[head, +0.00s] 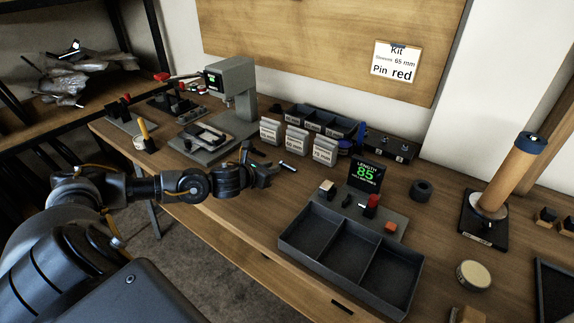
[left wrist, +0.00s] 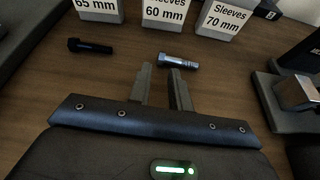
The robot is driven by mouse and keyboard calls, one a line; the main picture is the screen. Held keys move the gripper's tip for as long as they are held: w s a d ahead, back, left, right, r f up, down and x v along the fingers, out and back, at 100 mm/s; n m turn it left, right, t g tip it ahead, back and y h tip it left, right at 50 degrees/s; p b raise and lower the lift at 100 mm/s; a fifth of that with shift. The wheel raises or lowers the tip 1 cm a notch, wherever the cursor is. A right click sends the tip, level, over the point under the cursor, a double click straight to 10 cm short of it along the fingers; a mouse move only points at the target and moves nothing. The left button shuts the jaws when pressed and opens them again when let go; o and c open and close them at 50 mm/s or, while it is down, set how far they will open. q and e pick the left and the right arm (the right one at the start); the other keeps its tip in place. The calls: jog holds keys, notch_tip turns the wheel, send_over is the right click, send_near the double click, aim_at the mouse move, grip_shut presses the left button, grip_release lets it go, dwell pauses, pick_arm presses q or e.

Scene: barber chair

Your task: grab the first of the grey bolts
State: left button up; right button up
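A grey bolt (left wrist: 179,61) lies on the wooden table just beyond my left gripper's fingertips; it also shows in the head view (head: 288,166). A darker, black bolt (left wrist: 90,46) lies to its left, in front of the 65 mm sleeve box. My left gripper (left wrist: 160,72) is open and empty, with a narrow gap between its fingers. Its right finger is close to the grey bolt, but I cannot tell whether they touch. In the head view, my left gripper (head: 266,170) is low over the table near the front edge. My right gripper is not in view.
Sleeve boxes (head: 297,141) stand behind the bolts. A press (head: 235,88) stands at the back left. A divided dark tray (head: 347,248) and a length gauge (head: 365,177) reading 85 are to the right. A note (head: 396,64) says "Pin red".

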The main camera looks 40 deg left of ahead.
pick_arm(q)
jog(key=shift+x, duration=1.45)
jog(key=shift+r, duration=0.1)
grip_shut()
jog(key=shift+r, duration=0.65)
jog(key=s+d+r, duration=0.7)
jog(key=s+r, duration=0.4)
jog(key=s, duration=0.1)
jog(key=shift+r+p, duration=0.3)
jog(key=shift+r, duration=0.05)
